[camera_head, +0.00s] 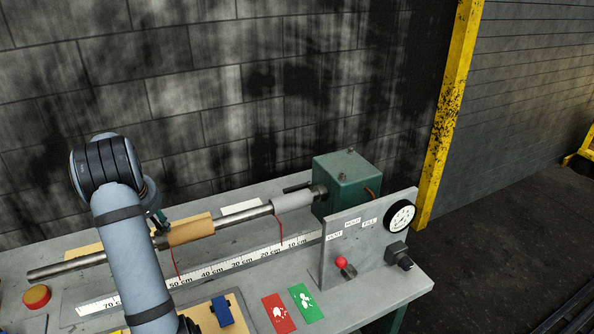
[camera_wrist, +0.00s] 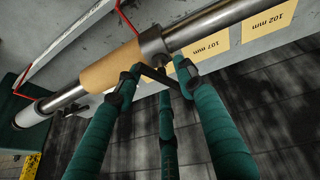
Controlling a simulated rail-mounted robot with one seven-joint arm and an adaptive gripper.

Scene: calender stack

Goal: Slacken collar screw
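The dark collar (camera_wrist: 152,45) sits around the steel shaft (camera_wrist: 205,22), against the end of the tan sleeve (camera_wrist: 110,68). A dark bar (camera_wrist: 160,76), seemingly the handle of the collar's screw, stands out from the collar towards my gripper (camera_wrist: 158,78). My three teal fingers surround this bar, one tip on each side and one below. The side tips are apart and very near the bar; contact is not clear. In the head view my arm hides most of the collar, and my gripper (camera_head: 157,215) shows only partly beside the tan sleeve (camera_head: 190,230).
A grey sleeve (camera_head: 292,203) and a green housing (camera_head: 345,183) are further right on the shaft. A ruler (camera_head: 240,262) runs in front. A panel (camera_head: 365,245) with gauge and red-knobbed lever stands at right. Yellow labels (camera_wrist: 270,25) lie behind the shaft.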

